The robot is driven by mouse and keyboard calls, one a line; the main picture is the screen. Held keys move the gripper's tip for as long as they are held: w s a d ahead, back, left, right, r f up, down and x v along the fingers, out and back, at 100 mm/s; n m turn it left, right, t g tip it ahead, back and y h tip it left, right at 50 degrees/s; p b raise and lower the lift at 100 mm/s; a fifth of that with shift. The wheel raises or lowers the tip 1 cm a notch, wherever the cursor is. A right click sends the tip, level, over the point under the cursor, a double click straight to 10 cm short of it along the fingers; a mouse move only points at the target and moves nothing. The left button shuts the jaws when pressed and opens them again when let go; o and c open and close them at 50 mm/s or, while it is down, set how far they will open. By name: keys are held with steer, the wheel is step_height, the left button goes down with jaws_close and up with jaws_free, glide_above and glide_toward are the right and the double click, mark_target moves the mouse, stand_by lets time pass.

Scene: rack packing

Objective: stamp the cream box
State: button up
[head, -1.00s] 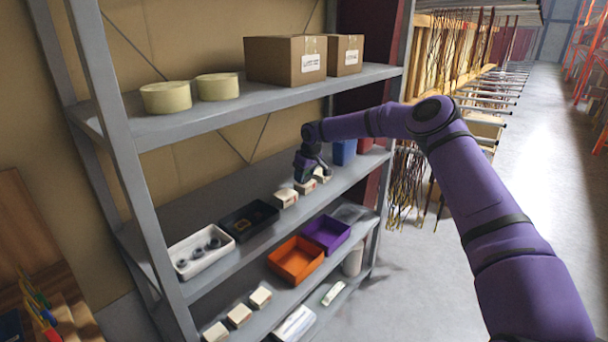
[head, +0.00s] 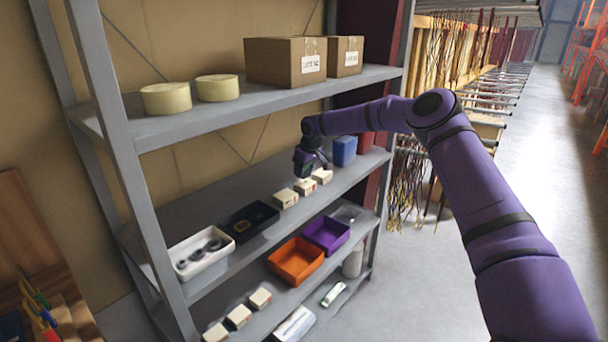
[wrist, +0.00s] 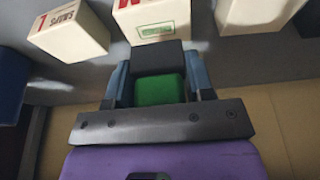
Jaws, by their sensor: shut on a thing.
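Three cream boxes stand in a row on the middle shelf: a near one (head: 285,199), a middle one (head: 304,187) and a far one (head: 322,176). The wrist view shows them as a left box (wrist: 70,32), a centre box (wrist: 150,20) and a right box (wrist: 255,16), with printed sides. My gripper (head: 311,173) is above the row, close to the middle and far boxes. In the wrist view my gripper (wrist: 158,82) is shut on a green and black stamp (wrist: 158,90), between its two fingers. The stamp's lower face is hidden.
On the same shelf are a blue bin (head: 344,150), a black tray (head: 249,222) and a white tray (head: 201,254) with dark rings. Below are orange (head: 295,262) and purple (head: 327,235) bins and more cream boxes. The upper shelf (head: 270,97) overhangs.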

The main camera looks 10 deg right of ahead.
steer(key=shift+r, duration=2.25)
steer(key=shift+s, duration=0.1)
